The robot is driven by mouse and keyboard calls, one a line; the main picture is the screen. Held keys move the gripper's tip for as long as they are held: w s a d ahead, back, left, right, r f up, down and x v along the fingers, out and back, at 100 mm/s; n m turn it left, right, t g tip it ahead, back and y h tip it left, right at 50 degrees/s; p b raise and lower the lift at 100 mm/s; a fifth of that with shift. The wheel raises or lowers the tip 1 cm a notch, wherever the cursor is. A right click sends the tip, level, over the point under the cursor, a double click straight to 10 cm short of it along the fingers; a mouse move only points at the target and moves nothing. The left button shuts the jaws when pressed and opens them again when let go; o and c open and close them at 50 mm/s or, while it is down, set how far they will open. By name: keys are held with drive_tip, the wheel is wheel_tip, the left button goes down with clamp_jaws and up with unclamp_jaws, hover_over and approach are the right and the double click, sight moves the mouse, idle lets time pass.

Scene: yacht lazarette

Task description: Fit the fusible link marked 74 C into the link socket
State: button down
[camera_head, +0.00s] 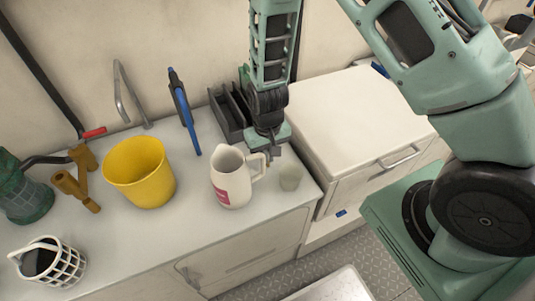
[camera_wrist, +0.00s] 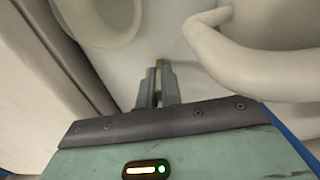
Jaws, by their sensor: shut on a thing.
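My gripper (camera_head: 273,153) is low over the counter, just behind the white jug and beside its handle. In the wrist view my gripper (camera_wrist: 158,86) has its fingers close together around a thin piece. Only a small brass-coloured tip of this piece (camera_wrist: 159,63) shows past the fingers. It may be a fusible link, but no 74 C marking can be read. I cannot make out the link socket in either view.
The white jug (camera_head: 228,180) stands close to my gripper; its handle (camera_wrist: 250,65) is on the right in the wrist view. A translucent cup (camera_head: 290,177) is close on the other side. A dark divided tray (camera_head: 229,115) and yellow bucket (camera_head: 140,174) are left.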

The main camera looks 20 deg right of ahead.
drive_tip(key=shift+f, duration=0.1)
drive_tip(key=c, duration=1.6)
unclamp_jaws()
